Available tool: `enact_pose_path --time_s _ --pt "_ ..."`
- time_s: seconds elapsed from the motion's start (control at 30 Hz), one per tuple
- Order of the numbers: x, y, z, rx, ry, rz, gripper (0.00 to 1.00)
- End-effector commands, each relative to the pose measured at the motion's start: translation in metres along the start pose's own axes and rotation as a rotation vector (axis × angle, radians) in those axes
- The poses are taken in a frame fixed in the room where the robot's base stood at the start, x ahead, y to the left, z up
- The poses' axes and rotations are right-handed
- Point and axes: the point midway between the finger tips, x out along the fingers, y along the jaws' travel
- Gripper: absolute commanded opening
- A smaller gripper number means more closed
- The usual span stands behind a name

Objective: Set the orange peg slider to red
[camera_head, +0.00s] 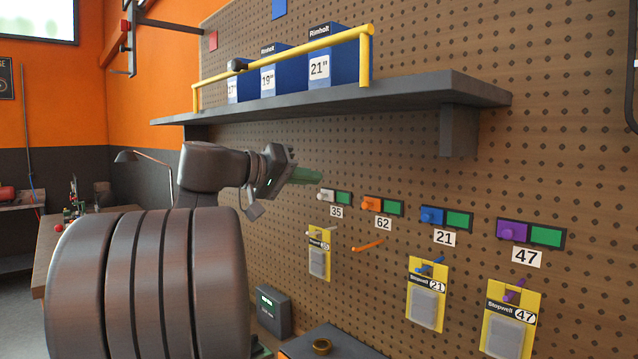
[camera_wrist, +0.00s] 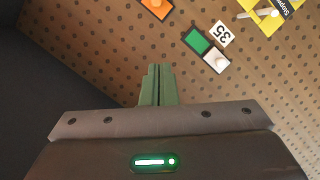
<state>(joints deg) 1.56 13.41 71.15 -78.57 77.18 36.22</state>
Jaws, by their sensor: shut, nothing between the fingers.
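The orange slider (camera_head: 371,204) sits at the left end of its small dark track on the pegboard, above the label 62 (camera_head: 383,223). A green field (camera_head: 393,208) shows to its right; no red shows on it. An orange peg (camera_head: 368,246) below the label is bare. In the wrist view the orange slider (camera_wrist: 157,6) is at the top edge, partly cut off. My gripper (camera_head: 319,177) has green fingers, shut and empty, in front of the board up and left of the orange slider. The closed fingers also show in the wrist view (camera_wrist: 158,72).
A white slider (camera_head: 327,195) above label 35 is close to my fingertips. Blue (camera_head: 432,215) and purple (camera_head: 512,230) sliders are to the right, also showing green. Yellow packs hang below these three. A grey shelf (camera_head: 370,97) with a yellow rail juts out above.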

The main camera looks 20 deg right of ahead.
Motion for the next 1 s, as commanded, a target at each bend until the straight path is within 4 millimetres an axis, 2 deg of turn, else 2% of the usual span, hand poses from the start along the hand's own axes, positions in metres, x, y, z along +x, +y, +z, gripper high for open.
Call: enact_pose_path --time_s 0.4,0.5,0.7,1.0 --pt "0.086 0.002 0.000 -0.001 -0.005 0.003 0.00" --pt "0.087 0.001 0.016 -0.002 -0.002 0.002 0.00" --pt "0.091 0.001 0.034 -0.003 -0.001 0.001 0.00" --pt "0.092 0.001 0.039 0.000 0.001 0.000 0.00"
